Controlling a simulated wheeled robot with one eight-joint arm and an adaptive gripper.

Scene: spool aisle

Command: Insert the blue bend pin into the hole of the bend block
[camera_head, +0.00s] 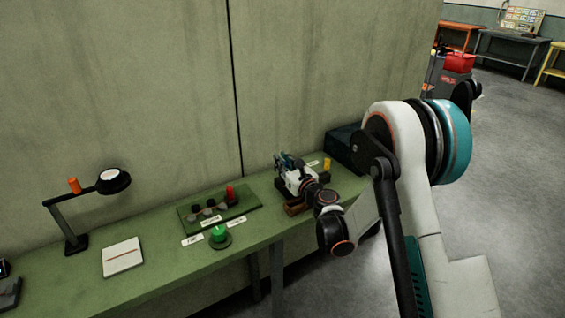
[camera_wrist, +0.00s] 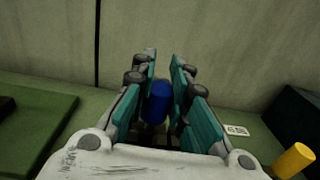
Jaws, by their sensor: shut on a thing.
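The blue bend pin (camera_wrist: 158,101) is upright between the two teal-padded fingers of my gripper (camera_wrist: 163,90) in the wrist view. The gripper is shut on it. In the head view my gripper (camera_head: 287,163) is over the right part of the green bench, mostly hidden behind my wrist, and the pin cannot be made out. The bend block is not clearly visible. A brown piece (camera_head: 296,207) shows on the bench below my gripper, but I cannot tell whether it is the block. Whether the pin's lower end touches anything is hidden.
A yellow cylinder (camera_wrist: 294,160) and a dark box (camera_head: 344,146) are right of my gripper. To the left are a green board (camera_head: 240,207) with dark pegs and a red one, a green button (camera_head: 219,234) and a lamp (camera_head: 114,181). The wall stands close behind.

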